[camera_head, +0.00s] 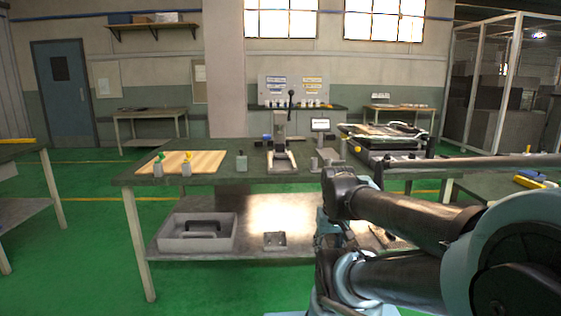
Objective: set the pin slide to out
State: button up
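I cannot make out a pin slide for certain at this distance. On the workbench (215,178) stands an upright grey press-like device (281,140) with a dark lever and a round knob on top. Right of it are a small display (321,125) and a low grey fixture (327,160), too small to read any slide position. My arm (410,215) reaches in from the right, in front of the bench. I cannot make out gripper fingers.
A grey bin (197,232) and a small block (274,240) sit on the lower shelf (245,253). Green floor (90,240) is open at left.

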aim_at(280, 155)
jog(key=k, duration=1.2)
jog(key=u, duration=0.4)
jog(key=i, duration=1.65)
jog(key=z, duration=0.4)
